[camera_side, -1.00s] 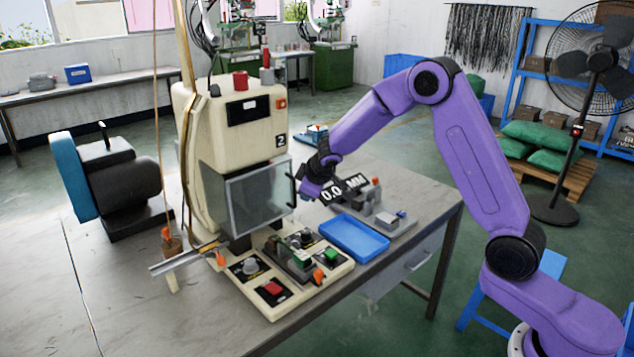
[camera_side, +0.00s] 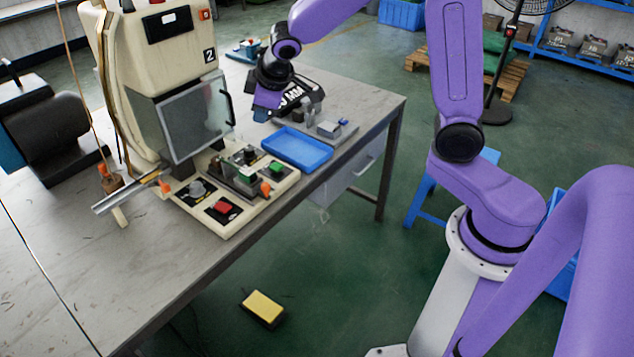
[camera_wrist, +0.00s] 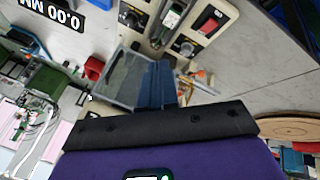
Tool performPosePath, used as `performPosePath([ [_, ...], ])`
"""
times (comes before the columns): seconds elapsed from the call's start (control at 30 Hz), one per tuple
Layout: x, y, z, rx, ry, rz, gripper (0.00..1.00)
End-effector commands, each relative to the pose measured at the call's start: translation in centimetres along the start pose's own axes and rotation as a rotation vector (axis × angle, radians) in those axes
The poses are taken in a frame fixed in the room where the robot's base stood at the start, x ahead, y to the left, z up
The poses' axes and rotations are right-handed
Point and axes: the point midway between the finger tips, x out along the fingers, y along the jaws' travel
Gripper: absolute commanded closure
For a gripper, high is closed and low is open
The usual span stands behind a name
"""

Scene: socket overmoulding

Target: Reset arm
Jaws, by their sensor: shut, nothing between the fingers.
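My gripper shows in the side view (camera_side: 266,104) above the table, between the cream moulding machine (camera_side: 165,60) and the gauge with the MM display (camera_side: 300,100). Its fingertips are small and partly dark there. In the wrist view my gripper's blue fingers (camera_wrist: 155,84) are together with nothing between them. The machine's clear guard door (camera_side: 195,118) is to its left, and it also shows in the wrist view (camera_wrist: 125,78). The control panel (camera_side: 225,210) with red and green buttons stands in front of the machine.
A blue tray (camera_side: 296,165) lies on the table (camera_side: 175,285) beside the control panel. A grey fixture (camera_side: 330,128) sits behind the tray. A yellow pedal (camera_side: 263,306) is on the floor. A blue stool (camera_side: 425,205) stands near my base. The table's front left is clear.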

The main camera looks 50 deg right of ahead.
Motion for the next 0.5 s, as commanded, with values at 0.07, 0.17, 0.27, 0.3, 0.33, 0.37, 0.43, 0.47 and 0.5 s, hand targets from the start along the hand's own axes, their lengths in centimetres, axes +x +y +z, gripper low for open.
performPosePath([
  [0.07,-1.5,-2.0,1.2,-0.028,-0.01,-0.034,1.0],
  [0.17,-3.3,-4.3,3.0,-0.063,-0.028,-0.077,1.0],
  [0.27,-5.0,-6.5,5.0,-0.102,-0.049,-0.122,1.0],
  [0.3,-5.7,-7.3,5.9,-0.119,-0.058,-0.141,1.0],
  [0.33,-6.2,-7.9,6.5,-0.132,-0.064,-0.154,1.0],
  [0.37,-6.7,-8.6,7.3,-0.145,-0.07,-0.169,1.0],
  [0.43,-7.9,-9.9,9.0,-0.176,-0.087,-0.202,1.0],
  [0.47,-8.4,-10.5,9.8,-0.19,-0.094,-0.217,1.0],
  [0.5,-9.1,-11.2,10.9,-0.21,-0.104,-0.236,1.0],
])
